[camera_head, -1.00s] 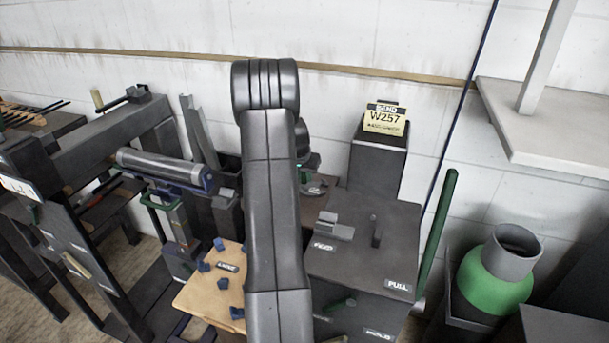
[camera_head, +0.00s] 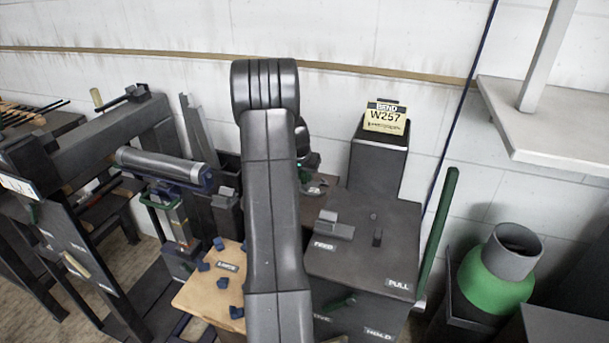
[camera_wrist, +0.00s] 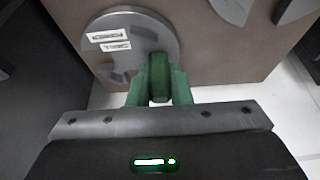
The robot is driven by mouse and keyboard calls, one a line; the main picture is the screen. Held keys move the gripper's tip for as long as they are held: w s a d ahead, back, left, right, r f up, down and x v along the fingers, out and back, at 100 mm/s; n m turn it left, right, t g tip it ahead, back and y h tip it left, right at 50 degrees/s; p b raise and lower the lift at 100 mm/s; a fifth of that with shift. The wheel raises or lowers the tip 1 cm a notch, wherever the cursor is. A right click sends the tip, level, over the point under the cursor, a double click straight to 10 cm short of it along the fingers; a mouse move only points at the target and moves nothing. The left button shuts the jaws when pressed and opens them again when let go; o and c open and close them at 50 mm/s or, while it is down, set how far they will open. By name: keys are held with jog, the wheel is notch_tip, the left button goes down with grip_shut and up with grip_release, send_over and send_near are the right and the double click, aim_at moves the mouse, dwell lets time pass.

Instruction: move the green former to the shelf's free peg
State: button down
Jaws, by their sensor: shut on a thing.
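In the wrist view my gripper (camera_wrist: 159,92) has its green fingers shut on a short dark-green grip (camera_wrist: 159,72). The grip stands at the lower right edge of a round grey disc (camera_wrist: 148,35) with two white labels, upside down, one seeming to read FORMER. I take grip and disc to be the green former. The disc is in front of a brown-grey panel (camera_wrist: 215,55); I cannot tell whether they touch. In the head view my arm hides most of the gripper; a little green and grey shows just right of it. I cannot pick out the shelf's free peg.
In the head view a dark box (camera_head: 365,262) labelled FEED, PULL and HOLD stands right of my arm. A W257 sign (camera_head: 385,118) stands behind it. A roller frame (camera_head: 165,165) is left.

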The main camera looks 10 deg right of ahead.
jog(key=shift+f, duration=0.15)
jog(key=c, duration=1.2)
grip_release()
jog(key=shift+c, duration=0.2)
jog(key=v, duration=1.4)
jog(key=shift+d+f, duration=0.1)
jog(key=x, duration=1.3)
jog(key=shift+w+f, duration=0.15)
jog(key=shift+f, duration=0.2)
jog(key=shift+r, duration=0.1)
